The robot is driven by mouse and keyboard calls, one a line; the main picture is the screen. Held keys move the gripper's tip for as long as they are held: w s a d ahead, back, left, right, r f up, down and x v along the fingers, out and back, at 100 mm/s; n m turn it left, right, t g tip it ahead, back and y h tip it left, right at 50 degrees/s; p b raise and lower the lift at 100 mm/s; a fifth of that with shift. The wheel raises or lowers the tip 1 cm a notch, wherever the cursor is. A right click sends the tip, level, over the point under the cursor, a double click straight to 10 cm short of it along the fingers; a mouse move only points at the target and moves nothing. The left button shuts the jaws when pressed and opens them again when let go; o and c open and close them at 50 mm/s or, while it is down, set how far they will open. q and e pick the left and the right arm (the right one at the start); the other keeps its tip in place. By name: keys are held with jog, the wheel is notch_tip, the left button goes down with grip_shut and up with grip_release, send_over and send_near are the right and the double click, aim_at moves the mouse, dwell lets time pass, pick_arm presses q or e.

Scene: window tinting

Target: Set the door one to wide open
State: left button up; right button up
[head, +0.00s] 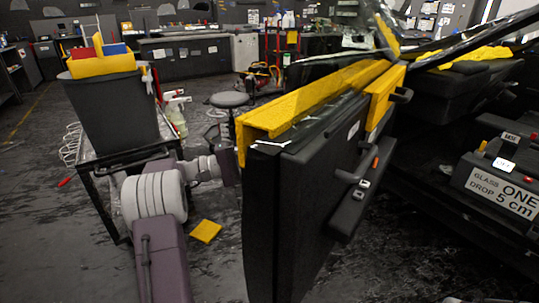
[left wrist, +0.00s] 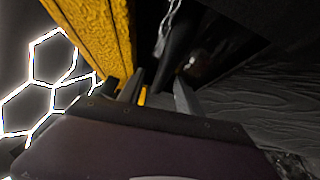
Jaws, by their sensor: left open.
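The black car door (head: 300,200) stands ajar, swung out from the car, with its inner side and switch panel facing right. Yellow padding (head: 310,98) covers its top edge. My left arm comes in from the lower left, and my left gripper (head: 229,163) is at the door's outer side near its free edge; its tips are partly hidden by the door in the head view. In the left wrist view the fingers (left wrist: 158,93) are apart, with yellow padding (left wrist: 95,35) beside them and a dark bar beyond. I cannot tell if they touch the door. My right gripper is out of view.
A cart (head: 112,157) with a black bucket (head: 115,112) stands at the left. A stool (head: 229,99) is behind the door. A yellow cloth (head: 205,231) lies on the floor.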

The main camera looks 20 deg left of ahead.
pick_arm(q)
jog(key=p+v, duration=0.2)
jog(key=v, duration=0.6)
jog(key=shift+a, duration=0.1)
